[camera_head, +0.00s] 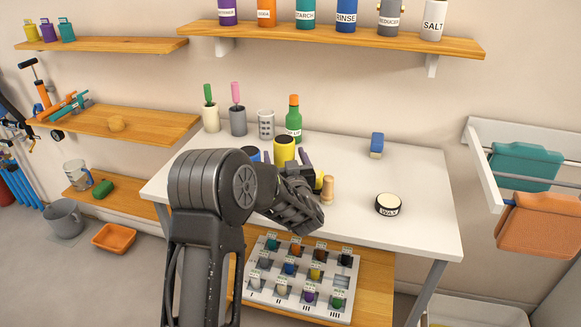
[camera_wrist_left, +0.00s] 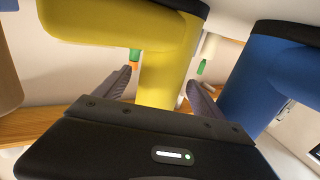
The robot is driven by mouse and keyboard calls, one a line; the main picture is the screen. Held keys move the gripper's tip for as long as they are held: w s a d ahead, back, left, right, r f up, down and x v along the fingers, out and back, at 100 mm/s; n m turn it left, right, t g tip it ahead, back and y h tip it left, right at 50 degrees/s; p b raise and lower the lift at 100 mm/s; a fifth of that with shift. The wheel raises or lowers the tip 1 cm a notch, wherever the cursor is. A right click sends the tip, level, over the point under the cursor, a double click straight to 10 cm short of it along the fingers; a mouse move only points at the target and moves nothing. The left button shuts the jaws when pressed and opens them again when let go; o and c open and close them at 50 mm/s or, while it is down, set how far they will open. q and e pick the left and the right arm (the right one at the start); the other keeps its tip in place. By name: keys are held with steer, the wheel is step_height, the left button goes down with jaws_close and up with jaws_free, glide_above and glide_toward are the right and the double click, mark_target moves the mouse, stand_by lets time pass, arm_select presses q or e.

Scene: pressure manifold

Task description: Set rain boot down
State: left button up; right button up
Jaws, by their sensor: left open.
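A yellow rain boot (camera_head: 284,148) with a dark rim stands upright on the white table (camera_head: 425,222). In the left wrist view the yellow boot (camera_wrist_left: 165,75) appears upside down, its shaft between my fingers and its dark sole at the top. My left gripper (camera_head: 286,158) is open, one finger on each side of the shaft; it also shows in the wrist view (camera_wrist_left: 160,88). I cannot tell whether the fingers touch it. A blue boot (camera_wrist_left: 265,75) is close beside it; in the head view my arm mostly hides it. My right gripper is out of view.
A tan wooden cylinder (camera_head: 328,189) stands just right of my gripper. A green bottle (camera_head: 293,122), a grey perforated cup (camera_head: 266,125) and brush holders (camera_head: 238,122) line the back. The table's right side is mostly clear.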

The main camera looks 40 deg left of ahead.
arm_select(q)
steer(key=shift+w+a, duration=0.25)
steer(key=shift+a, duration=0.05)
stand_by(0.4)
jaws_close()
stand_by(0.6)
